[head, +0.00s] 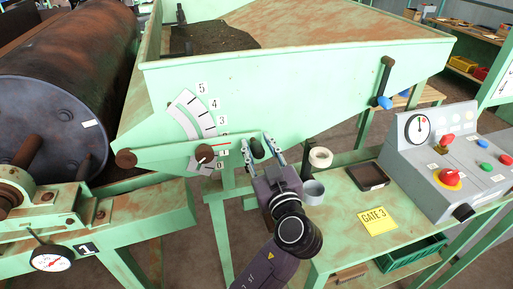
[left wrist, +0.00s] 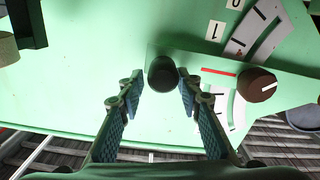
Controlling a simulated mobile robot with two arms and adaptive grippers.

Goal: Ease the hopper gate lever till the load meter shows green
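The hopper gate lever is a green bar with a red line, pivoting at a brown hub (head: 205,153) over a white scale plate (head: 187,112) numbered up to 5. Its red line lies near the 1. The lever's black knob (head: 257,148) also shows in the left wrist view (left wrist: 162,73). My left gripper (head: 262,147) is open with its fingers either side of the knob; in the wrist view (left wrist: 160,88) the left finger stands apart from it, and the right is close, contact unclear. A round gauge (head: 418,128) sits on the console; which gauge is the load meter is unclear.
Another gauge (head: 52,258) hangs at lower left. The grey console (head: 440,165) has several knobs and buttons. A blue-tipped handle (head: 384,101) is on the hopper (head: 300,95). Tape rolls (head: 320,157), a dark tray (head: 368,176) and a yellow GATE 3 card (head: 377,221) lie right of my arm.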

